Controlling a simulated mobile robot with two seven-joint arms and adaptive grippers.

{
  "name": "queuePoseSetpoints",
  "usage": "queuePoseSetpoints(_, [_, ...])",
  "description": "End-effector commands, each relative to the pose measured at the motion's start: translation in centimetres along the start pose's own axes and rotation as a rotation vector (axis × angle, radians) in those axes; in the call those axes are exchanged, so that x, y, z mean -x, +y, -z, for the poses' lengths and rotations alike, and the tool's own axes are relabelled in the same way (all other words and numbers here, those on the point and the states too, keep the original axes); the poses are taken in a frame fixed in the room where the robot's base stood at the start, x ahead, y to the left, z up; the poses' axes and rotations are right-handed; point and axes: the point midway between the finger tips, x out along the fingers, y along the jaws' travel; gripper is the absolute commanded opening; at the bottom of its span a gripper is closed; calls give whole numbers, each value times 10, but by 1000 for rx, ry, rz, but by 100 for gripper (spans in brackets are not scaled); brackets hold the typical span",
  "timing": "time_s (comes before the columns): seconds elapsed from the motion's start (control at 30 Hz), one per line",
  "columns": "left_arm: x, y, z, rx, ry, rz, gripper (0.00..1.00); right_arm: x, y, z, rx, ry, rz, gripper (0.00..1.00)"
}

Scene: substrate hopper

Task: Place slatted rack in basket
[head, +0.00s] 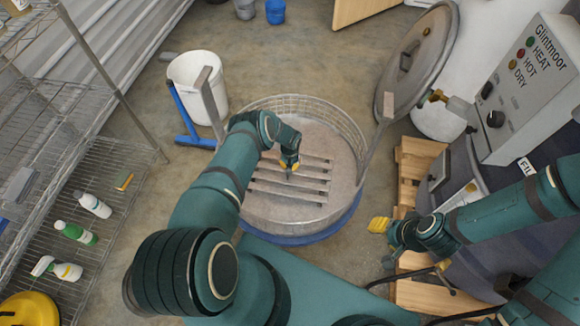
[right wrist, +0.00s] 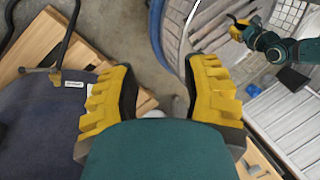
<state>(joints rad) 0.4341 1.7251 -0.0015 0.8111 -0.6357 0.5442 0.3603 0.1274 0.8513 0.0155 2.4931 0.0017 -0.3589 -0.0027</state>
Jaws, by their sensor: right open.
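The slatted rack (head: 268,187), a set of pale parallel slats, lies within the outline of the round wire basket (head: 345,122) in the head view. I cannot tell whether it rests on the basket's floor or is held above it. The arm hides part of the rack, and the grip is too small to judge. My right gripper (head: 380,242) is open and empty, right of the basket and apart from it. Its spread yellow fingers fill the right wrist view (right wrist: 158,78).
A round metal lid (head: 418,62) stands raised behind the basket, near a control box (head: 530,85). A white bucket (head: 197,82) and blue-handled tool (head: 184,118) are left of the basket. Wire shelves (head: 105,185) hold bottles. A wooden pallet (head: 418,150) is at right.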

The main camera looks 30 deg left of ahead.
Motion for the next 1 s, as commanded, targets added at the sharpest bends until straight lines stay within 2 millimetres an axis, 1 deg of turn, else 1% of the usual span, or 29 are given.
queuePoseSetpoints(0.27, [1,0,2,0,3,0,0,0,0,0,0,1,0,47])
queuePoseSetpoints(0.4, [-2,0,2,0,3,1,0,0,0,0,0,0,0,47])
queuePoseSetpoints(0.43, [-4,0,1,0,1,1,13,0,0,0,0,0,0,47])
queuePoseSetpoints(0.5, [-3,-1,1,0,1,1,34,0,0,0,0,0,0,47])
queuePoseSetpoints(0.87, [-2,0,1,0,1,1,34,0,0,0,0,0,0,47])
queuePoseSetpoints(0.93, [3,0,1,-1,1,0,34,2,-1,0,0,0,0,47])
queuePoseSetpoints(1.0, [16,0,2,-3,3,1,34,8,-3,0,0,-2,0,47])
